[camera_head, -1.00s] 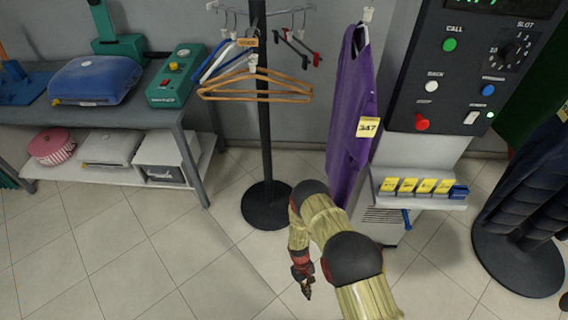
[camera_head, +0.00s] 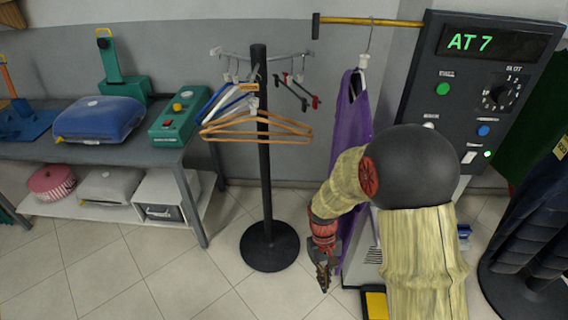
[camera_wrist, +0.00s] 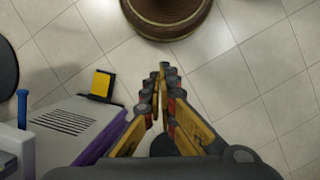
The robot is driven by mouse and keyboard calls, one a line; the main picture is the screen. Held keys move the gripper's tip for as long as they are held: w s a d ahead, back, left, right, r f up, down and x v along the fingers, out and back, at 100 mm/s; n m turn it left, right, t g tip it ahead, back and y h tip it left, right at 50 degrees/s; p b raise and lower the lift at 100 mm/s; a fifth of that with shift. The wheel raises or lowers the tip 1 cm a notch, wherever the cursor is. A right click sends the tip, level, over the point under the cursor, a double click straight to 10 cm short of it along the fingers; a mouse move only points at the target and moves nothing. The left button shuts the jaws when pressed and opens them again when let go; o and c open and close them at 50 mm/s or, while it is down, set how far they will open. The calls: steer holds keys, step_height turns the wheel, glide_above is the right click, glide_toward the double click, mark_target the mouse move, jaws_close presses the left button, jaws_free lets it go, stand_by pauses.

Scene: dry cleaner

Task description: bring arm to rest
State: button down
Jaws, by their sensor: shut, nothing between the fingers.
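My arm reaches up from the lower right in the head view and bends over. My gripper (camera_head: 322,282) hangs at its end, pointing down over the tiled floor, shut and empty. It is just left of the lower part of the control cabinet (camera_head: 440,75), in front of the hem of the purple garment (camera_head: 352,120). In the wrist view the fingers (camera_wrist: 166,78) lie close together with nothing between them. My arm hides part of the garment and of the cabinet front.
A black hanger stand (camera_head: 265,160) with wooden hangers (camera_head: 250,127) stands left of the gripper. A bench (camera_head: 70,152) with a blue pad (camera_head: 98,118) is further left. Tiled floor (camera_head: 170,265) is open at front left.

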steer(key=s+d+r+m+t, duration=0.1)
steer(key=s+d+r+t, duration=0.1)
steer(key=r, duration=0.9)
steer(key=s+d+r+t, duration=0.2)
steer(key=s+r+t, duration=0.2)
steer(key=r, duration=0.7)
steer(key=s+d+r+m+t+y, duration=0.1)
steer(key=s+d+r+t, duration=0.1)
steer(key=s+r, duration=0.5)
step_height(320, 180, up, 4)
steer(key=shift+d+f+m+t, duration=0.1)
steer(key=shift+d+m+t, duration=0.2)
steer(key=shift+t, duration=0.2)
